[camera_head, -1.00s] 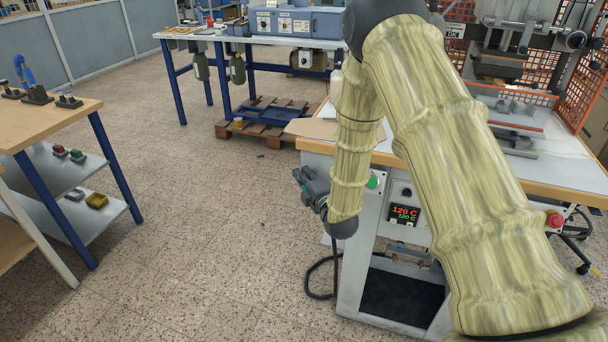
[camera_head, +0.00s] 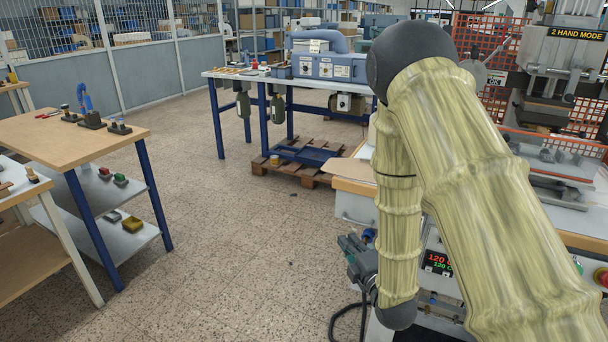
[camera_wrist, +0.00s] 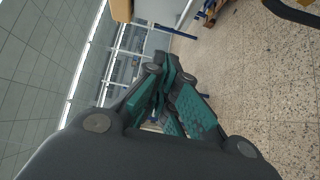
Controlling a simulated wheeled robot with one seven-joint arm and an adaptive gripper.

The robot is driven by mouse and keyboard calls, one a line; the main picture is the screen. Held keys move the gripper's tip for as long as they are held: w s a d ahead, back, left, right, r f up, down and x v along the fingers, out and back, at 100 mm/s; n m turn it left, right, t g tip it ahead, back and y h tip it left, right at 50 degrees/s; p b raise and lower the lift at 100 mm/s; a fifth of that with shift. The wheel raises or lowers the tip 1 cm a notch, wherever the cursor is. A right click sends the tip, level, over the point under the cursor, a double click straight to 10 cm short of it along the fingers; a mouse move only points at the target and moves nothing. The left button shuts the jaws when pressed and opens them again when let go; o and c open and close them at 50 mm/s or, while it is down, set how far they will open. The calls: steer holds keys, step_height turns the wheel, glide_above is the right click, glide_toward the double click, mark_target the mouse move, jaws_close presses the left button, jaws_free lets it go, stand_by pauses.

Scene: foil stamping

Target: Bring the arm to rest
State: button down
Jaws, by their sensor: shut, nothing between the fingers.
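My arm, in a pale yellow-green ribbed cover, fills the right of the head view, folded at a dark elbow with the forearm hanging down. My gripper (camera_head: 354,252) is at the lower end of the forearm, left of the press bench. In the wrist view my gripper (camera_wrist: 168,68) has its dark fingers with green pads drawn together at the tips, with nothing between them. The tips point out over open floor. The forearm hides part of the bench front.
The foil stamping press (camera_head: 560,85) stands on its bench at the right, with a red temperature display (camera_head: 438,262). A wooden-topped table (camera_head: 60,140) is at the left.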

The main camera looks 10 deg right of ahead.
steer(key=s+d+f+m+g+h+p, duration=0.1)
steer(key=s+f+m+g, duration=0.35)
steer(key=s+f, duration=0.4)
steer(key=s+d+f+m+g+h+p, duration=0.1)
steer(key=s+f+m+g+h, duration=0.15)
steer(key=s+f+m, duration=0.65)
steer(key=s+f+m+g, duration=0.3)
steer(key=s+f+g, duration=0.2)
steer(key=s, duration=0.7)
steer(key=s+f+m+g, duration=0.4)
steer(key=s+f, duration=0.4)
steer(key=s, duration=0.4)
steer(key=shift+f+g+p, duration=0.4)
steer(key=shift+g+p, duration=0.05)
steer(key=shift+g, duration=0.25)
